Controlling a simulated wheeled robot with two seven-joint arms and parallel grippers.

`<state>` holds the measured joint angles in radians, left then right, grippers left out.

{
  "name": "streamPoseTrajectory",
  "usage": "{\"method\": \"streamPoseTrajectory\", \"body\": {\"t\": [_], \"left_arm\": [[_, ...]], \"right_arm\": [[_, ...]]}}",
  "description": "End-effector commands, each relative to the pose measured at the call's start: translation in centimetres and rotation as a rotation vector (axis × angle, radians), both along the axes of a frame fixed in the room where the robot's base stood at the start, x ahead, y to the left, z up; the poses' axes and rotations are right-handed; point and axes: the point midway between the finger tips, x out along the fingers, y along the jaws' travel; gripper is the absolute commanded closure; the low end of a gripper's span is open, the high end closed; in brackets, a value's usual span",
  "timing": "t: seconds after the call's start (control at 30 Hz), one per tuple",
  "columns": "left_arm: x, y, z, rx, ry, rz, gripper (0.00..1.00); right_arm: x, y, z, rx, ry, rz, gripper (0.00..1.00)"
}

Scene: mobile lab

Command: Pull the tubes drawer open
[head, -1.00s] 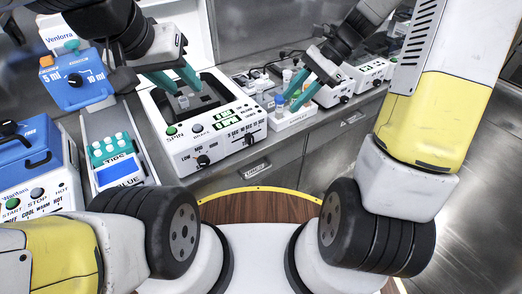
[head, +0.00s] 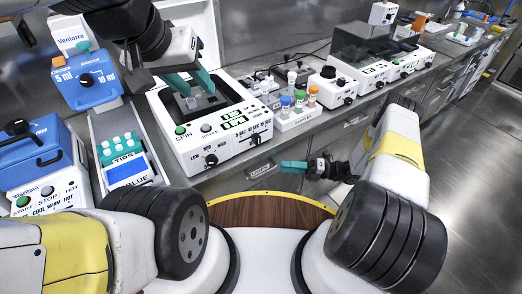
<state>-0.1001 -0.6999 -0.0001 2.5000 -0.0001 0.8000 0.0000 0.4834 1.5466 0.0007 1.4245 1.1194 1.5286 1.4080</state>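A metal drawer front with a pale label and handle (head: 262,168) sits in the counter below the centrifuge-like SPIN box; it looks closed, and its label is too small to read surely. My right gripper (head: 283,166) is low in front of the counter, just right of that handle, with teal fingers pointing left. The fingers overlap in this view, so their gap is hidden; I see no contact with the handle. My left gripper (head: 191,84) is over the open well of the SPIN box (head: 215,143), its two teal fingers apart with nothing seen between them.
A second drawer front (head: 352,123) is further right. The floor at right is clear.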

Motion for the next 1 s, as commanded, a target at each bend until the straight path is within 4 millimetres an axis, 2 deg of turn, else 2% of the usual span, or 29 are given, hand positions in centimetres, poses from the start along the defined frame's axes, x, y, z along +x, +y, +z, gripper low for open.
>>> {"method": "streamPoseTrajectory", "body": {"t": [0.03,0.1,0.27,0.37,0.7,0.83,1.0], "left_arm": [[0.0,0.0,0.0,0.000,0.000,0.000,0.64],[0.0,0.0,0.0,0.000,0.000,0.000,0.64],[0.0,0.0,0.0,0.000,0.000,0.000,0.64],[0.0,0.0,0.0,0.000,0.000,0.000,0.64],[0.0,0.0,0.0,0.000,0.000,0.000,0.64],[0.0,0.0,0.0,0.000,0.000,0.000,0.64],[0.0,0.0,0.0,0.000,0.000,0.000,0.64]], "right_arm": [[-0.5,0.3,-1.4,0.028,0.048,-0.024,0.66],[-0.9,0.4,-2.7,0.060,0.101,-0.052,0.66],[-1.4,0.8,-4.2,0.101,0.165,-0.085,0.66],[-1.4,1.5,-4.3,0.107,0.173,-0.090,0.66],[-0.7,6.7,-3.5,0.105,0.171,-0.085,0.66],[-0.4,7.9,-3.4,0.104,0.171,-0.087,0.66],[-0.3,8.4,-3.3,0.103,0.171,-0.088,0.66]]}}
